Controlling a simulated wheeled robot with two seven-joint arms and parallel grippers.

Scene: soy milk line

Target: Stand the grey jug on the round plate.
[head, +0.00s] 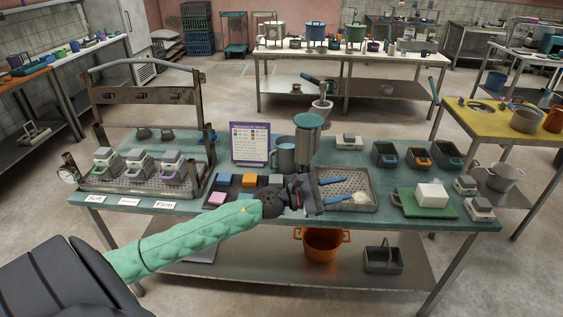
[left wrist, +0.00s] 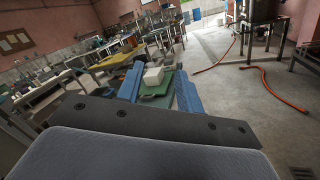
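The grey jug (head: 285,156) stands upright at the back middle of the teal table, behind my left gripper. Just right of it rises a grey column topped by a flat round teal plate (head: 308,121); I cannot tell whether this is the round plate of the task. My left gripper (head: 344,188) reaches in low over the perforated metal tray, in front and to the right of the jug. Its two blue fingers are apart with nothing between them, as the left wrist view (left wrist: 159,75) also shows. The jug is not discernible there. My right gripper is out of view.
The perforated tray (head: 372,184) lies below my fingers. Colored blocks (head: 249,180) sit left of it, and a purple-framed sign (head: 250,144) left of the jug. A metal press frame (head: 145,95) fills the left end. A green board (head: 405,205) with a white block (head: 431,195) lies right.

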